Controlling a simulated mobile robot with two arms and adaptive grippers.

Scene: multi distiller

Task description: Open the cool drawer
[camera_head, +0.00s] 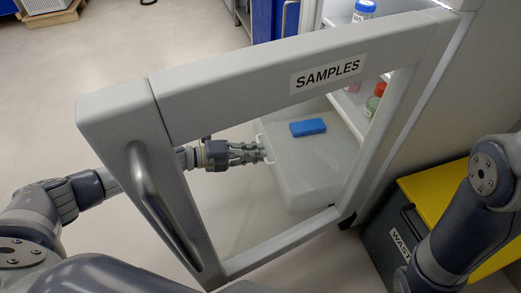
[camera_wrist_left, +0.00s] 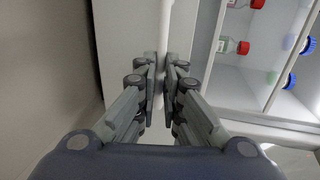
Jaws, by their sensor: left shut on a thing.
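The cool drawer (camera_head: 305,175) is a pale, box-like drawer seen through the pane of the open fridge door (camera_head: 240,85), labelled SAMPLES. It stands out from the fridge, low down. A blue block (camera_head: 308,127) shows on or in it; I cannot tell which. My left gripper (camera_head: 264,152) is at the drawer's white handle on its left end. In the left wrist view, my left gripper (camera_wrist_left: 161,85) is shut on this handle, a pale bar between the fingers. My right arm shows at the lower right, but its gripper is out of view.
Fridge shelves hold a blue-capped bottle (camera_head: 363,10) and a red-capped bottle (camera_head: 376,97). The door's grey handle (camera_head: 160,205) is near me. A dark waste bin with a yellow lid (camera_head: 435,190) stands at right. Floor (camera_head: 100,95) at left is largely clear.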

